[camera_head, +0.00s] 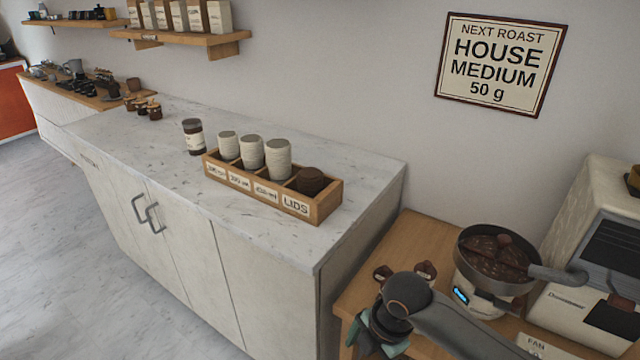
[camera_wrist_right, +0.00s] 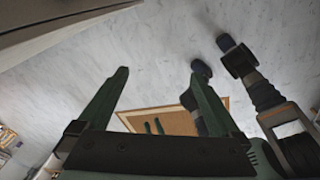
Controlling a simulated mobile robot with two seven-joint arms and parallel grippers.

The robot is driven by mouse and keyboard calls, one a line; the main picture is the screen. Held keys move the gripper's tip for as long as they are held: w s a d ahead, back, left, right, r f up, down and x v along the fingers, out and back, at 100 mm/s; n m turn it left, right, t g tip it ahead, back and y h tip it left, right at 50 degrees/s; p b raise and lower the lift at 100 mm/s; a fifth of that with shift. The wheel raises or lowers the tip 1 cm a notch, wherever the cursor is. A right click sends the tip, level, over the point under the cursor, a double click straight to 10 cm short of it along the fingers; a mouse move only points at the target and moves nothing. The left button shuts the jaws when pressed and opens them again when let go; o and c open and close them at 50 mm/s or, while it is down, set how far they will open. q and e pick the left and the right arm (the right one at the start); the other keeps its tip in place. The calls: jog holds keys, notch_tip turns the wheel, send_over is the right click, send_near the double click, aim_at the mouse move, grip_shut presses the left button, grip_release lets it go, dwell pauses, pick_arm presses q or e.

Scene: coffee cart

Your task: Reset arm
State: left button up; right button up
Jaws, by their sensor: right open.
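My right arm comes in from the lower right in the head view. My right gripper (camera_head: 375,338) hangs at the bottom, by the front left of the wooden table, and is partly hidden by its own wrist. In the right wrist view its two green fingers (camera_wrist_right: 160,76) are spread apart with nothing between them. Beyond them are the pale floor and a flat tan panel with a wooden edge (camera_wrist_right: 168,122). My left gripper cannot be made out in either view.
On the wooden table (camera_head: 420,240), a pan of dark contents (camera_head: 492,255) sits on a white device, beside a cream machine (camera_head: 590,255). The white counter (camera_head: 130,150) holds a wooden box (camera_head: 325,203) of cups and lids and a jar (camera_head: 193,140). Open floor (camera_head: 70,240) lies left.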

jog(key=s+a+f+m+t+y+p, duration=0.1)
jog(key=s+a+f+m+t+y, duration=0.25)
jog(key=f+m, duration=0.6)
jog(key=s+d+f+m+t+h, duration=0.1)
jog(key=s+d+m+t+h, duration=0.2)
jog(key=s+d+m, duration=0.6)
jog(key=d+m+t+p, duration=0.1)
jog(key=d+m+t, duration=0.1)
jog(key=m, duration=0.2)
jog(key=shift+s+d+f, duration=0.35)
jog(key=shift+d, duration=0.05)
